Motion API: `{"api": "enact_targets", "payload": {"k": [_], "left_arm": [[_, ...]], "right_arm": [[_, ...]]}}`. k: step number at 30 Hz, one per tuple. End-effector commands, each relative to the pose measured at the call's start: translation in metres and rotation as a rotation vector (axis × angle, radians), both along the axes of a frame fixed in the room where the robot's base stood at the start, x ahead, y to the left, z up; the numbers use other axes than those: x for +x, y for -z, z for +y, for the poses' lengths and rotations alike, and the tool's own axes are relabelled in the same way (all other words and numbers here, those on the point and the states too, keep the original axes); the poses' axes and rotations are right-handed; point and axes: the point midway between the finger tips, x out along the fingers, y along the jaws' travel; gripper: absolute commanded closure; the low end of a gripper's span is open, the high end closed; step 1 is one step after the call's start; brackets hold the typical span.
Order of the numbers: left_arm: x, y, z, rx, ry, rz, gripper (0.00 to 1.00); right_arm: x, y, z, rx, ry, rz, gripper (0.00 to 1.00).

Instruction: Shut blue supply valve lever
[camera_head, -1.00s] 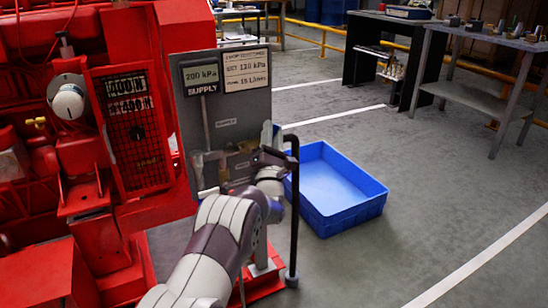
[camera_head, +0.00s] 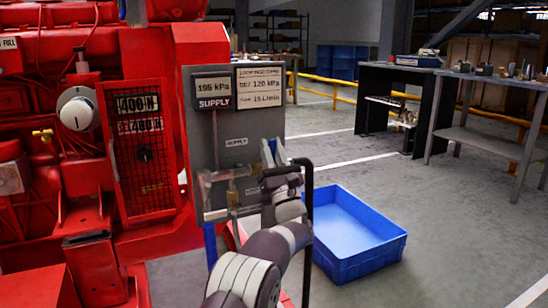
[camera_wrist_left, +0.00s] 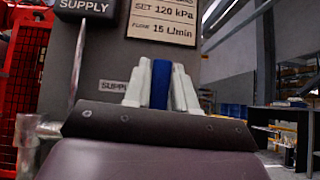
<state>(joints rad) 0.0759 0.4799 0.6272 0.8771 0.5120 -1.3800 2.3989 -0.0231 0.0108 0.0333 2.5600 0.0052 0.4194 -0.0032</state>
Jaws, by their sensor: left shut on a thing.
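My left gripper (camera_head: 271,152) is at the right edge of the grey supply panel (camera_head: 208,145). In the left wrist view its two pale fingers (camera_wrist_left: 160,84) point up and are shut on a blue upright bar, the blue supply valve lever (camera_wrist_left: 160,82). The SUPPLY display (camera_head: 207,88) on the panel reads about 195 kPa. A small SUPPLY label (camera_head: 236,142) sits below it. My right gripper is not in view.
A black bent pipe (camera_head: 309,205) stands close to the right of my left wrist. A blue crate (camera_head: 398,250) lies on the floor beyond it. The red engine (camera_head: 180,50) fills the left side. Workbenches (camera_head: 475,138) stand at the back right, with open floor before them.

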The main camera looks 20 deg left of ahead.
Motion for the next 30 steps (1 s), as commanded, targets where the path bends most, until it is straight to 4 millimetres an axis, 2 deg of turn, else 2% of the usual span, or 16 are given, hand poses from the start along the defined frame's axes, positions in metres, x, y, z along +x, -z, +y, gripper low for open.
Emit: {"api": "enact_targets", "payload": {"k": [12,13,14,15,25,30], "left_arm": [[0.0,0.003,0.001,-0.005,-0.003,0.003,1.0],[0.0,0.003,0.001,-0.005,-0.003,0.003,0.65],[0.0,0.003,0.001,-0.006,-0.002,0.002,0.55],[0.0,0.003,0.001,-0.005,-0.002,0.002,0.53],[-0.003,0.005,-0.003,-0.004,-0.001,0.001,0.53],[-0.021,0.029,-0.024,-0.004,0.001,0.005,0.53]], "right_arm": [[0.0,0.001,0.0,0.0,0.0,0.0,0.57],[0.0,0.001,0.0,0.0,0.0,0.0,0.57],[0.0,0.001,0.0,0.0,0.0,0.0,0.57],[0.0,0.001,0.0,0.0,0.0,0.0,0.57],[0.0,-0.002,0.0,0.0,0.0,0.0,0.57],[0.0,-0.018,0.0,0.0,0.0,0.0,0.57]]}}
